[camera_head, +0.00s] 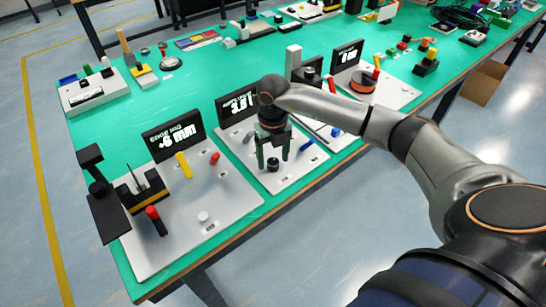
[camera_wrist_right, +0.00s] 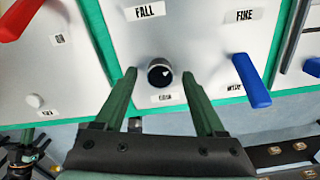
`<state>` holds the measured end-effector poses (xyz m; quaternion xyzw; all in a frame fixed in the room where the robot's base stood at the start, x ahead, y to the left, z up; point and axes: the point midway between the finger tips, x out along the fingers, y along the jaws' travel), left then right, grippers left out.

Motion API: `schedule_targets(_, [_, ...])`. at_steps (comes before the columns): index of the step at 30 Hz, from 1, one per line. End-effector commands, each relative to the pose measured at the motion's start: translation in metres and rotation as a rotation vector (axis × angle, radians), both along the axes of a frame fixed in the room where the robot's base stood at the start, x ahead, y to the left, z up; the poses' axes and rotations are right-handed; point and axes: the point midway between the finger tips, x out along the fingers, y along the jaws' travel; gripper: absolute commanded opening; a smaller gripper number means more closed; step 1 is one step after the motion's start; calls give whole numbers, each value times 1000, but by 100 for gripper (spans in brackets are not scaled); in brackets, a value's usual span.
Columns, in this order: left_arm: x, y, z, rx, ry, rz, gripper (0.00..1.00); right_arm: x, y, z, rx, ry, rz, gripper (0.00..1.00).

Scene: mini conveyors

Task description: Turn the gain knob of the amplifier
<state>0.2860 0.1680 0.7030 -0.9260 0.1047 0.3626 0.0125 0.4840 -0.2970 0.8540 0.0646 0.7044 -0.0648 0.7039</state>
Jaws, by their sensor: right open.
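The amplifier is a light grey panel (camera_head: 262,181) with a dark upright display (camera_head: 236,106) at its back, in the middle of the head view. A round black knob (camera_head: 272,165) stands near its front edge. The knob also shows in the right wrist view (camera_wrist_right: 160,72), with a small label below it that I cannot read surely. My right gripper (camera_head: 273,157) points down at the knob and is open. In the wrist view its two green fingertips (camera_wrist_right: 160,76) lie on either side of the knob, with gaps to both.
A blue lever (camera_head: 307,145) stands right of the knob. A neighbouring panel (camera_head: 180,231) on the left carries red and yellow levers and a white button (camera_head: 203,217). More devices stand along the green table (camera_head: 120,140). The table's front edge is close to the knob.

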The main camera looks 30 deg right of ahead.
Motion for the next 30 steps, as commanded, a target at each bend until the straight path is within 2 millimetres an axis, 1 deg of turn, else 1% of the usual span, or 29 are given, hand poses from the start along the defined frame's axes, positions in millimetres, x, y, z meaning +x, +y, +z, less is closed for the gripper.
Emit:
schedule_targets(3, [0, 0, 0, -1, 0, 1, 0, 0, 0, -5, 0, -1, -1, 72])
schedule_targets(11, [0, 0, 0, -1, 0, 1, 0, 0, 0, -6, 0, -1, 0, 71])
schedule_targets(27, [0, 0, 0, -1, 0, 1, 0, 0, 0, -5, 0, -1, 0, 10])
schedule_targets(30, [0, 0, 0, -1, 0, 1, 0, 0, 0, -5, 0, -1, 0, 0])
